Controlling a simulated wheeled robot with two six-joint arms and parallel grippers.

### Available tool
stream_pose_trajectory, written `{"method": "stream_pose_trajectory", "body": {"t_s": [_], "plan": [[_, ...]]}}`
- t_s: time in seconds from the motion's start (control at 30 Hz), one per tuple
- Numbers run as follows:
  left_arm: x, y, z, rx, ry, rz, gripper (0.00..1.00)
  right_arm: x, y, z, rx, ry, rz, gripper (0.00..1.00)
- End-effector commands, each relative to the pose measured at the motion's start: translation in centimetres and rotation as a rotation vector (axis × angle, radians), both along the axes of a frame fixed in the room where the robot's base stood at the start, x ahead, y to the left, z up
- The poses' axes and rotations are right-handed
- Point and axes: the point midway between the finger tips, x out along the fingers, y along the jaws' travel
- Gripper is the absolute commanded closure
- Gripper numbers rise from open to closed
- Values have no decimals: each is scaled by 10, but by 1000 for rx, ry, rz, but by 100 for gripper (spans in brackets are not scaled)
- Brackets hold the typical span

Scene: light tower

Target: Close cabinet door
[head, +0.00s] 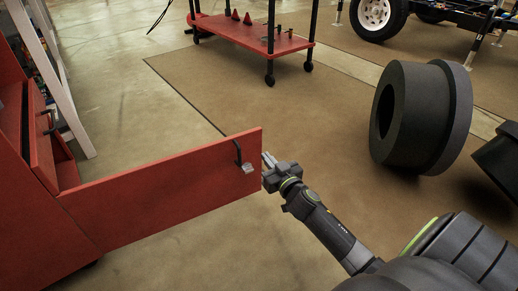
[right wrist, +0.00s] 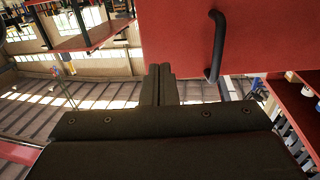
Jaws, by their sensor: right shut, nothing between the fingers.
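The red cabinet (head: 30,215) stands at the left in the head view. Its door (head: 165,195) is swung wide open and reaches out to the right. My right gripper (head: 267,160) is shut and empty, right beside that free edge. In the right wrist view, the shut fingers (right wrist: 159,85) point toward the door panel (right wrist: 270,35), left of the handle (right wrist: 215,45). I cannot tell whether they touch the door. My left gripper is not in view.
A red wheeled cart (head: 255,35) stands at the back on the floor. A large black cylindrical part (head: 420,115) lies to the right of my right arm. The floor between cabinet and cart (head: 130,110) is clear. A white ladder-like frame (head: 62,75) stands behind the cabinet.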

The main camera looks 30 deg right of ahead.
Motion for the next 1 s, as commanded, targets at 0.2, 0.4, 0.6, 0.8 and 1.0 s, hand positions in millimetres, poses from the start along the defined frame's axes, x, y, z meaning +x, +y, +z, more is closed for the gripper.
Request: {"method": "stream_pose_trajectory", "body": {"t_s": [0.2, 0.4, 0.6, 0.8, 1.0], "plan": [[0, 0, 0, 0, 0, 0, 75, 36, -3, 0, 1, 0, 1, 100], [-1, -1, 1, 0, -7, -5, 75, 51, -4, 0, -1, 1, 1, 100], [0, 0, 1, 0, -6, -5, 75, 54, -4, -1, -1, 2, 1, 100], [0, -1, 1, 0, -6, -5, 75, 54, -4, -1, -1, 2, 1, 100], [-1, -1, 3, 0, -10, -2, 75, 54, -4, 0, -1, 2, 7, 100]]}}
